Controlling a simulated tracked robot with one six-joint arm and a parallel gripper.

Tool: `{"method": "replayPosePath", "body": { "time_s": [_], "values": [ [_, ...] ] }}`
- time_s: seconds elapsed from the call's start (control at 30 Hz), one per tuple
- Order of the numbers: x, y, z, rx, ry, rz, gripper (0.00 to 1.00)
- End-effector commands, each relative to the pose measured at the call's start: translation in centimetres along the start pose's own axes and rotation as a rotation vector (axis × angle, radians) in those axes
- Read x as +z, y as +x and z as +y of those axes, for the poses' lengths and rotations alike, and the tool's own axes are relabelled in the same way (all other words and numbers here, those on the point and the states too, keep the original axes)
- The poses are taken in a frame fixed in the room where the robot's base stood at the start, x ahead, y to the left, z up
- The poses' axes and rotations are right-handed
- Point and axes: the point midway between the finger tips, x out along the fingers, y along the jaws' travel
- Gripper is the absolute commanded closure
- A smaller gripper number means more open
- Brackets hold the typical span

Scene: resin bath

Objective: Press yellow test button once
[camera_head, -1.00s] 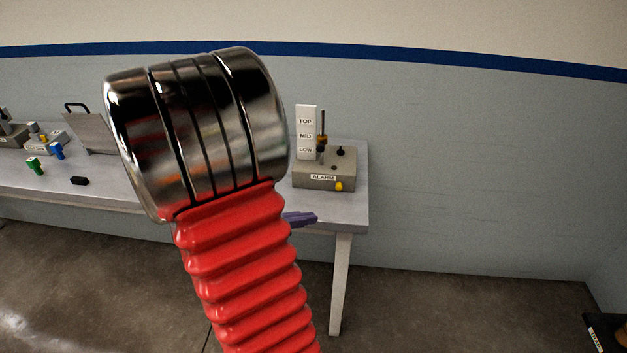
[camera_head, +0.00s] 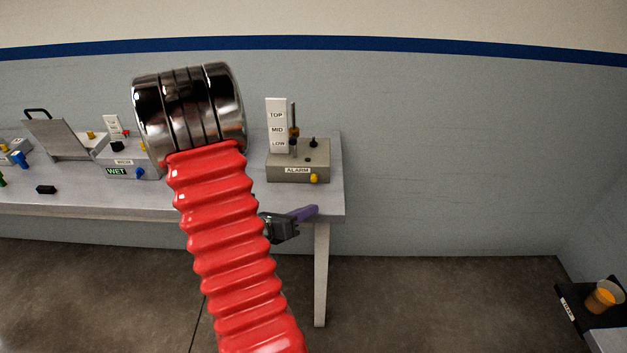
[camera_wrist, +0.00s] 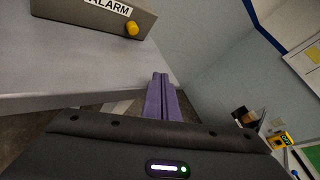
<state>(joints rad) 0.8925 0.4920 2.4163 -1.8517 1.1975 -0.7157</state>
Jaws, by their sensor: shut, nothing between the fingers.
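The yellow button (camera_head: 314,178) is on the front face of the grey ALARM box (camera_head: 284,174), near its right end. The box stands at the right end of the bench. In the wrist view the yellow button (camera_wrist: 132,28) is at the upper left, on the ALARM box (camera_wrist: 75,14). My gripper (camera_head: 314,210) has purple fingers and is near the bench's front right edge, below the button in the picture and apart from it. In the wrist view my gripper (camera_wrist: 160,76) is shut and empty, its fingertips to the lower right of the button. My red arm hides part of the bench.
The ALARM box carries a TOP/MID/LOW sign (camera_head: 277,125) and an upright rod (camera_head: 293,125). A WET box (camera_head: 130,171) and a black block (camera_head: 46,189) are further left on the bench (camera_head: 80,203). An orange cup (camera_head: 603,297) is at the far right.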

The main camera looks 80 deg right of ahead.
Motion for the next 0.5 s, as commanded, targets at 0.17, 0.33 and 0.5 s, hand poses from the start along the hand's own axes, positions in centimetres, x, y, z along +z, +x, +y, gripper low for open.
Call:
{"method": "replayPosePath", "body": {
  "time_s": [0.17,0.33,0.5],
  "values": [
    [0.4,0.6,0.5,0.000,0.001,0.001,1.00],
    [1.2,1.7,1.2,-0.002,0.003,0.001,1.00],
    [2.1,2.9,2.1,-0.002,0.002,0.001,1.00]
  ]
}}
